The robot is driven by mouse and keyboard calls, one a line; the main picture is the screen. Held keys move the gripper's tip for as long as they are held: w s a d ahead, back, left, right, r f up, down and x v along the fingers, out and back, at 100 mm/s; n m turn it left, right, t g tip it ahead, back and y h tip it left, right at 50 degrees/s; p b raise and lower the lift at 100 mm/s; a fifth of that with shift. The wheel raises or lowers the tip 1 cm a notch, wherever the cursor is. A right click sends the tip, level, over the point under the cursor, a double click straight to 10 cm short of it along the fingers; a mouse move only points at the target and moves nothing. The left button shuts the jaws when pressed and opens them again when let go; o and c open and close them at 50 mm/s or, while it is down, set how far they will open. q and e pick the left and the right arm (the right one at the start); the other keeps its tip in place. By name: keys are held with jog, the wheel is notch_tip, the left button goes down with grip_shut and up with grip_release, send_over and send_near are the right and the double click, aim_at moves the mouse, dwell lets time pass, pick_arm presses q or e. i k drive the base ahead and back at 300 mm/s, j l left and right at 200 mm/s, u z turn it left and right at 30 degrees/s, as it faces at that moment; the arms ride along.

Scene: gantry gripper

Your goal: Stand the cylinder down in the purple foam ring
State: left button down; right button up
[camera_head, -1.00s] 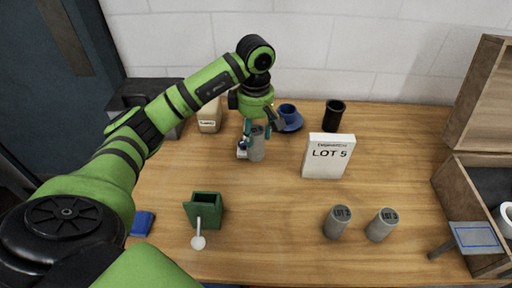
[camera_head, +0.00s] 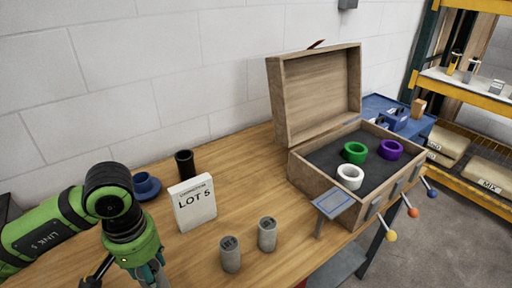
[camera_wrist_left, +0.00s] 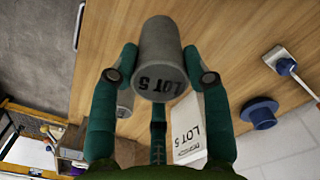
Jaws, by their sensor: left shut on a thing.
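A grey cylinder marked LOT 5 (camera_wrist_left: 157,55) sits between the teal fingers of my left gripper (camera_wrist_left: 160,72), which is shut on it. In the head view my left gripper (camera_head: 150,275) is at the bottom left, its fingertips cut off and the held cylinder out of sight. The purple foam ring (camera_head: 391,149) lies in the open wooden case at the right, with its hole empty. A green ring (camera_head: 355,152) and a white ring (camera_head: 350,176) lie beside it. My right gripper is not in view.
Two other grey cylinders (camera_head: 229,254) (camera_head: 267,234) stand on the table before the case. A LOT 5 sign (camera_head: 193,203), a black cup (camera_head: 185,163) and a blue cup on a saucer (camera_head: 146,187) stand farther back. The open case lid (camera_head: 318,92) rises behind the rings.

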aim_at(389, 155)
jog(key=k+z, duration=0.35)
jog(key=k+l+z, duration=0.1)
jog(key=z, duration=0.2)
jog(key=i+l+z, duration=0.35)
jog(key=i+z, duration=0.3)
